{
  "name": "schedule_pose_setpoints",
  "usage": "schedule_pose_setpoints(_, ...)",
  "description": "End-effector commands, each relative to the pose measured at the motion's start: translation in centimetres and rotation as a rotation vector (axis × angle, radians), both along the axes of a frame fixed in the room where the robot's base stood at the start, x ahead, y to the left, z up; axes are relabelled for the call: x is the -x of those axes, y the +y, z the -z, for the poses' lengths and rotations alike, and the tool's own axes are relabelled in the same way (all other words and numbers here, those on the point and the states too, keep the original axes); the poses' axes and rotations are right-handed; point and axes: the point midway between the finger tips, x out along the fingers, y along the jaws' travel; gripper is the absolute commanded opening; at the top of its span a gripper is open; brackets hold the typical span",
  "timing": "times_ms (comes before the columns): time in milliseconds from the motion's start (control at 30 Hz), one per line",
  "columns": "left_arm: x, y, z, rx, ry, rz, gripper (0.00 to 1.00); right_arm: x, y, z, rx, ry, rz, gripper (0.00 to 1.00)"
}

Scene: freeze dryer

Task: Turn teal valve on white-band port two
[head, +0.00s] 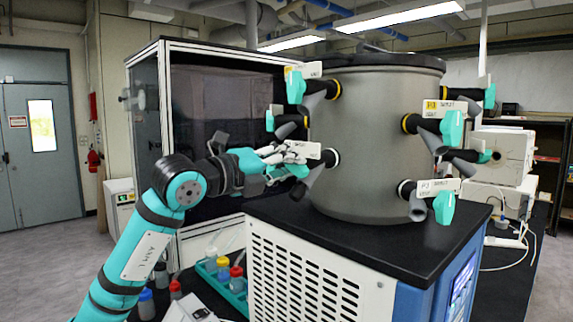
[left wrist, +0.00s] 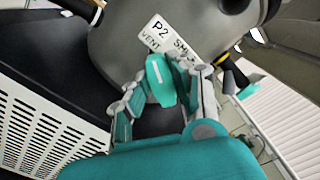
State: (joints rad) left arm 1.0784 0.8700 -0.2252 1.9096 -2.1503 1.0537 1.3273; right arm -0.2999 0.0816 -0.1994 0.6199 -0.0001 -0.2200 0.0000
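The white-band port two (head: 331,158) is on the left side of the grey drum, with a white label plate (head: 303,149). Its teal valve handle (head: 298,171) is partly hidden by my left gripper (head: 279,160). In the left wrist view the label reads P2 and VENT (left wrist: 158,32), and the teal handle (left wrist: 160,80) stands between the fingers of my left gripper (left wrist: 170,88). The fingers are apart, one on each side of the handle, with gaps visible beside it. My right gripper is in neither view.
The grey drum (head: 368,140) stands on a black-topped machine (head: 340,236) with a vented white side. Other teal valves stick out nearby: a yellow-band one above (head: 296,87) and a white-band P3 one (head: 444,207) at right. A glass-fronted cabinet (head: 225,110) stands behind my left arm. Bottles (head: 222,266) stand below.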

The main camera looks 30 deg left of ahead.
Motion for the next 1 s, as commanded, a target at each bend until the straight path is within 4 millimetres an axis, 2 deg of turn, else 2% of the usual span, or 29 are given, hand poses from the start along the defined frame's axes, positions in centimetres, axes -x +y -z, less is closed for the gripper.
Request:
schedule_pose_setpoints(33, 0.0, 0.0, 0.0, 0.0, 0.0, 0.0, 0.14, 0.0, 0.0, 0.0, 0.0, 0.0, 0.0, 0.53)
schedule_pose_setpoints(133, 0.0, 0.0, 0.0, 0.0, 0.0, 0.0, 0.0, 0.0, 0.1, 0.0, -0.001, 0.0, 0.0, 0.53)
schedule_pose_setpoints(567, 0.0, 0.0, 0.1, -0.048, -0.016, 0.0, 0.0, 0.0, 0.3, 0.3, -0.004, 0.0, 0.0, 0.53)
schedule_pose_setpoints(1000, 0.1, 0.0, 0.0, -0.364, -0.127, -0.001, 0.0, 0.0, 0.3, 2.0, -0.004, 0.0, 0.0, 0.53)
